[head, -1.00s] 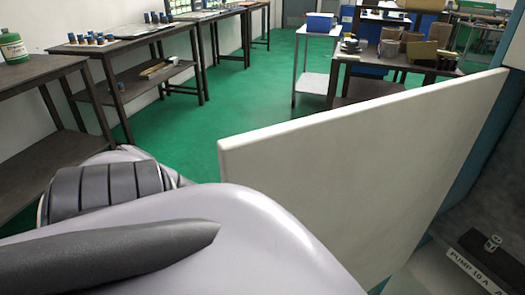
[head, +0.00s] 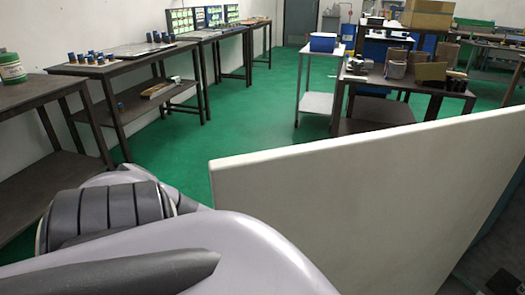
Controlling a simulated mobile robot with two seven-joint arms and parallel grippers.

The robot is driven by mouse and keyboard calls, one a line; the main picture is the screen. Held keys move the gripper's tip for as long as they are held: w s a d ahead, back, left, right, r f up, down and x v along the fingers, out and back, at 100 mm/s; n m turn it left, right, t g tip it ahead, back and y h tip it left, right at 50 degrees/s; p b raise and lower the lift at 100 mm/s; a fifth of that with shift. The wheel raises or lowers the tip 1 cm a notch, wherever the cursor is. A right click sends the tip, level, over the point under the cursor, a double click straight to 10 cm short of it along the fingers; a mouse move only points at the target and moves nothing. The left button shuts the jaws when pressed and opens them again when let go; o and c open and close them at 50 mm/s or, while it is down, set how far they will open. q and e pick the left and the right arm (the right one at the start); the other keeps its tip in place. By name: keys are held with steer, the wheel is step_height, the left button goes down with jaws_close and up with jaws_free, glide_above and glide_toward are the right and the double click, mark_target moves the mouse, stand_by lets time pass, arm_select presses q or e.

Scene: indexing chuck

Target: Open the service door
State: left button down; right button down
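The service door (head: 360,200) is a flat cream panel standing swung out from the right side of the head view. Its free edge is near the picture's middle and its lower part runs out of the frame. Its hinge side and the opening behind it are mostly cut off at the right. One of my arms fills the lower left, in front of the door's lower left part; I cannot tell whether it touches the door. Neither gripper's fingers show.
Dark workbenches (head: 130,65) line the left wall. A white cart (head: 318,103) with a blue bin (head: 323,42) and a dark table (head: 400,85) with boxes stand beyond the door. Green floor (head: 240,115) between them is clear. A dark cavity shows at the lower right.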

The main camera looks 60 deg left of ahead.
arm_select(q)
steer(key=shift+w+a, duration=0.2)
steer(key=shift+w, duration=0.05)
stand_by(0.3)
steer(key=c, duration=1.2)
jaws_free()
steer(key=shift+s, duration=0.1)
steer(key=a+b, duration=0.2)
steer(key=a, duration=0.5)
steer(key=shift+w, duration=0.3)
